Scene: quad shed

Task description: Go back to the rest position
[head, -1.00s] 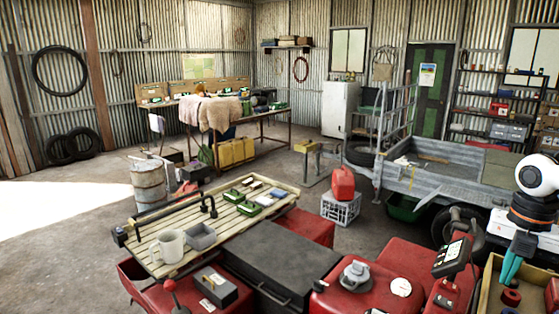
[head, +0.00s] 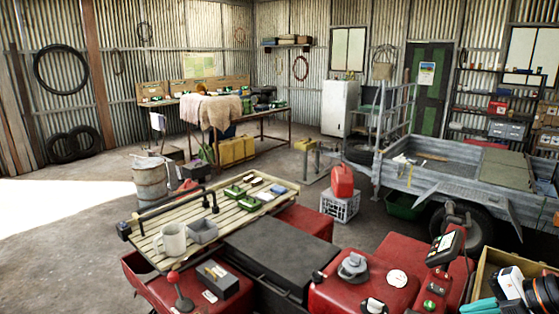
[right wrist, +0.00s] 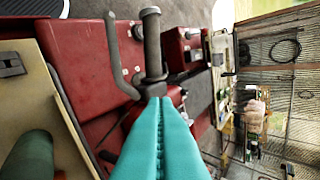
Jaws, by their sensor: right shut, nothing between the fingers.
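My right gripper (head: 480,306) shows at the bottom right corner of the head view, with its teal fingers partly cut off by the frame edge. It is beside the wooden box. In the right wrist view its two teal fingers (right wrist: 158,102) are pressed together with nothing between them. A dark handlebar grip and lever (right wrist: 152,42) of the red quad lie just beyond the fingertips in that picture; I cannot tell whether they touch. My left gripper is in neither view.
A wooden box (head: 482,275) stands at the lower right. A grey trailer (head: 455,178) stands behind. Open floor (head: 80,260) lies at left.

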